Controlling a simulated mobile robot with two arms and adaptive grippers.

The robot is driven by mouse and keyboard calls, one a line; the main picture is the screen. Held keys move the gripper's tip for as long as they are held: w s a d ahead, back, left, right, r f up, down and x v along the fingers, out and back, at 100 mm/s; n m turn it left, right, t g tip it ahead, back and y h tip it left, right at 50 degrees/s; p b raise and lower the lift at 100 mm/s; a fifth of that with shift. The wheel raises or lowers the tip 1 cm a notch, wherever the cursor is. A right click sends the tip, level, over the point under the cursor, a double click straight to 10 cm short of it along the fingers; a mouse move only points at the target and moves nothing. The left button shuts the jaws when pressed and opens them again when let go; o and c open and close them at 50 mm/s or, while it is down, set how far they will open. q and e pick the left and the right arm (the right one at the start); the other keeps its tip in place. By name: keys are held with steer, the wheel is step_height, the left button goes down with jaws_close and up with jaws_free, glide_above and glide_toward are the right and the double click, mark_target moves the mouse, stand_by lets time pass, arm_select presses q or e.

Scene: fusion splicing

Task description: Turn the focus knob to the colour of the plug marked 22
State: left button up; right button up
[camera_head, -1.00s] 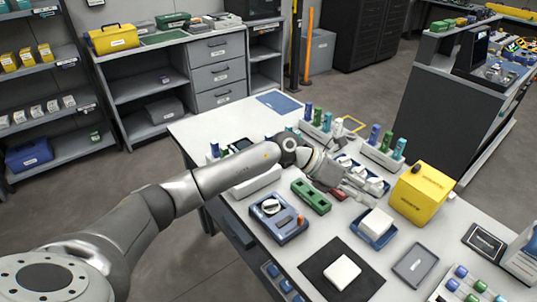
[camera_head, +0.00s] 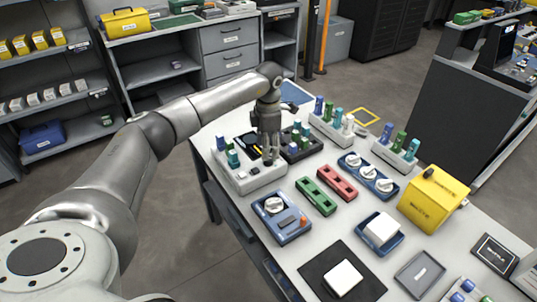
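My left gripper (camera_head: 270,158) points down at the back left of the table, beside a white block with several blue, teal and green plugs (camera_head: 232,158) and a dark block with more plugs (camera_head: 300,140). Whether its fingers are apart or closed is too small to tell. A blue strip (camera_head: 377,179) holds three white round knobs (camera_head: 369,172). A blue box (camera_head: 290,229) carries another white knob (camera_head: 273,205) and an orange button. Which knob is the focus knob, and which plug is marked 22, cannot be read. My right gripper is not in view.
Two more white racks of coloured plugs (camera_head: 331,127) (camera_head: 395,158) stand at the back. Green (camera_head: 315,196) and red (camera_head: 337,182) blocks lie mid-table. A yellow box (camera_head: 432,198), a white block in a blue tray (camera_head: 381,229) and a dark mat (camera_head: 318,272) are on the right and front.

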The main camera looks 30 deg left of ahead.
arm_select(q)
steer(key=shift+f, duration=2.3)
steer(key=shift+w, duration=0.1)
steer(key=c, duration=1.1)
